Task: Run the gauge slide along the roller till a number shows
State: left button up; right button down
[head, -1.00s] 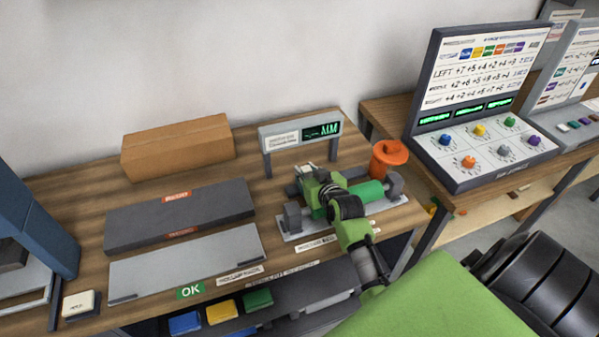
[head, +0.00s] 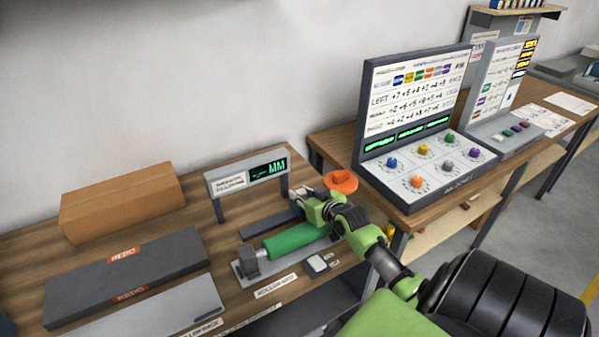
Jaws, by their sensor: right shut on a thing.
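The green roller (head: 298,238) lies in a grey stand on the wooden bench, its left part in plain view. My right gripper (head: 312,200) is at the roller's right end, shut on the gauge slide, which it mostly hides. A dark rail (head: 268,223) runs behind the roller. The display (head: 247,172) stands behind it on two legs and shows a small green mark and "MM"; I can make out no clear number. My left gripper is out of view.
An orange funnel-like cup (head: 340,182) stands just behind my right gripper. A small pad (head: 320,265) lies in front of the roller. A cardboard box (head: 122,202) and a dark flat case (head: 125,278) are at left. A knob console (head: 425,150) stands at right.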

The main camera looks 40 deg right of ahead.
jog(key=c, duration=1.8)
grip_release()
jog(key=shift+o, duration=0.2)
jog(key=v, duration=1.2)
